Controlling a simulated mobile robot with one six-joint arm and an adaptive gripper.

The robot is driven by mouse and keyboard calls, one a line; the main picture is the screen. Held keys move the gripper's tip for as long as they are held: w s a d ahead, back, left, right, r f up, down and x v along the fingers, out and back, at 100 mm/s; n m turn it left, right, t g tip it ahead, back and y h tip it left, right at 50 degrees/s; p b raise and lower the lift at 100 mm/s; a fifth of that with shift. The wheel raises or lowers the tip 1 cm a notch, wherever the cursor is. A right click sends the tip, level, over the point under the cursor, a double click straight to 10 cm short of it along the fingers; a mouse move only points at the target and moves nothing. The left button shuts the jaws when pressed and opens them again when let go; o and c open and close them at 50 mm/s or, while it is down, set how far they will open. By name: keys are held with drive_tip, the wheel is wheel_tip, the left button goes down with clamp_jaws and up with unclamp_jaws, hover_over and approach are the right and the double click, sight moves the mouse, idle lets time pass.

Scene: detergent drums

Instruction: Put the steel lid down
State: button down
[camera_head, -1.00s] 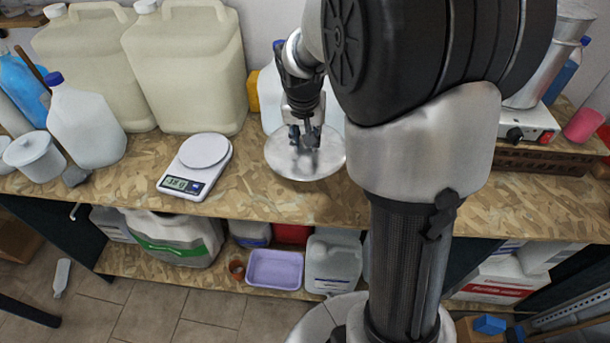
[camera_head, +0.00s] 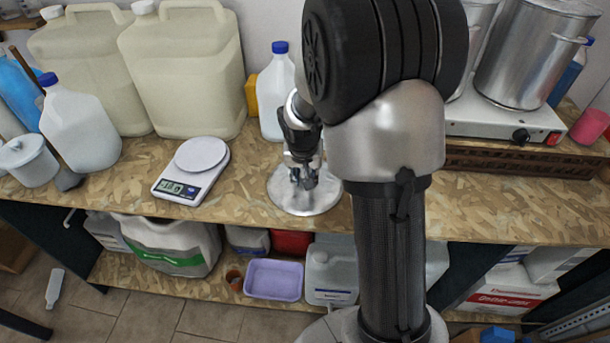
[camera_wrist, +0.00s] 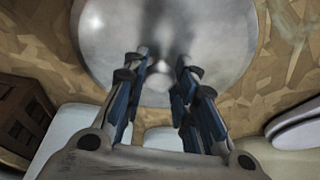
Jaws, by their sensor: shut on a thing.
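The steel lid (camera_head: 305,203) is a round, shiny disc at the chipboard worktop, right of the white scale. My gripper (camera_head: 304,180) is above its middle, pointing down, and is shut on the lid.
The white scale (camera_head: 190,171) stands left of the lid. A white bottle with a blue cap (camera_head: 276,95) stands behind it. A hotplate (camera_head: 500,125) with a steel pot (camera_head: 525,60) is at the right. The worktop's front edge is close in front of the lid.

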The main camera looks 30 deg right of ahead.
drive_tip(key=shift+f, duration=0.15)
drive_tip(key=c, duration=1.3)
unclamp_jaws()
drive_tip(key=shift+r, duration=0.2)
drive_tip(key=shift+r, duration=0.35)
drive_tip(key=p+v, duration=0.3)
drive_tip(key=v, duration=0.8)
drive_tip(key=s+a+r+n+t+y, duration=0.1)
drive_tip(key=s+a+r+n, duration=0.2)
drive_tip(key=s, duration=0.8)
drive_tip(key=s+a+r+n+y, duration=0.1)
drive_tip(key=s+a+r+n, duration=0.2)
drive_tip(key=s+a+r, duration=0.4)
drive_tip(key=s+a, duration=0.2)
drive_tip(key=s, duration=0.2)
drive_tip(key=shift+s+r+n+t, duration=0.25)
drive_tip(key=shift+s+n+t, duration=0.15)
